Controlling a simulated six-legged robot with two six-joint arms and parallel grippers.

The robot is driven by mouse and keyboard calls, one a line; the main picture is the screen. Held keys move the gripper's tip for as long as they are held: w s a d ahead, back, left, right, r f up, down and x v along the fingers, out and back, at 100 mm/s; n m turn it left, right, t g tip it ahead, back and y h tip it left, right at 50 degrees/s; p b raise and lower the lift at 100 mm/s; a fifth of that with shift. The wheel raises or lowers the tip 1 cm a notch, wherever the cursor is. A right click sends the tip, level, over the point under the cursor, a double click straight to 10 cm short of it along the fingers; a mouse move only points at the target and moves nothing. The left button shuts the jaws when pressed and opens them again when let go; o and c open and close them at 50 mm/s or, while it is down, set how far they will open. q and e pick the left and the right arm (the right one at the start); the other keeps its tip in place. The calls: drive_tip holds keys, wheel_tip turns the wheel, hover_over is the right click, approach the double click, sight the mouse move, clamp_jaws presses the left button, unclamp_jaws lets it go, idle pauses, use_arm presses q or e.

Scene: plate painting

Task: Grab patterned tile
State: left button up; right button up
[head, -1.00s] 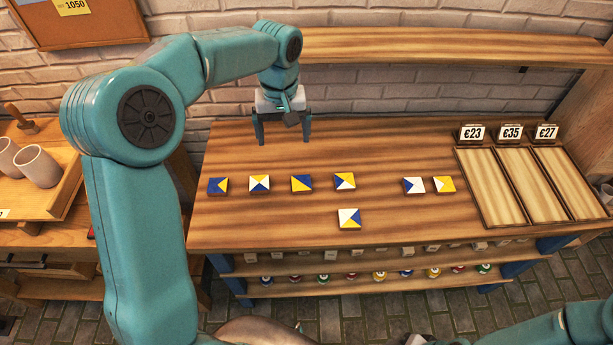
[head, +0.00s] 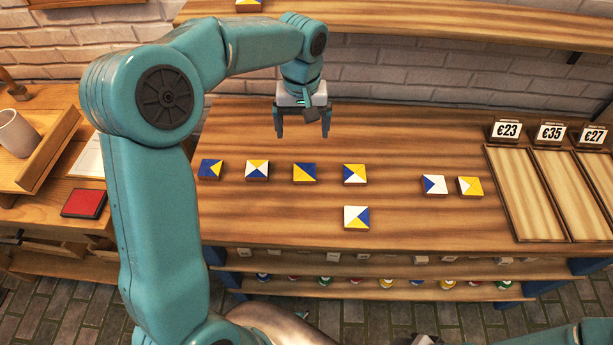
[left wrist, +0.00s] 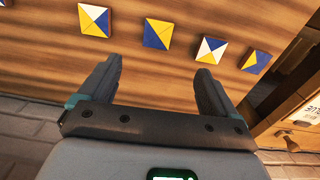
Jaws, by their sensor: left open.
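Several square patterned tiles lie on the wooden table (head: 400,125). In a row from the left are a blue and yellow tile (head: 210,169), a white, yellow and blue tile (head: 257,170), a blue and yellow tile (head: 304,173) and a yellow, white and blue tile (head: 354,174). Further right are a blue and white tile (head: 434,185) and a yellow and white tile (head: 470,187). One white, yellow and blue tile (head: 356,218) lies nearer the front. My left gripper (head: 302,134) is open and empty above the table behind the row; its fingers (left wrist: 150,82) show in the left wrist view. My right gripper is out of view.
Wooden trays (head: 522,178) with price cards (head: 506,131) stand at the right. A shelf (head: 450,22) on the back wall holds another tile (head: 248,6). A side table at the left has a cup (head: 17,132) and a red pad (head: 84,203).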

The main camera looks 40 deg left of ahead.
use_arm(q)
hover_over(305, 173)
wheel_tip(305, 173, down, 11)
drive_tip(key=shift+s+a+r, duration=0.1)
drive_tip(key=shift+a+r, duration=0.05)
wheel_tip(305, 173, down, 5)
drive_tip(key=shift+f+p, duration=0.15)
drive_tip(key=shift+p, duration=0.4)
drive_tip(key=shift+c, duration=0.9)
drive_tip(key=c, duration=1)
drive_tip(key=shift+c, duration=0.2)
drive_tip(key=shift+r, duration=0.2)
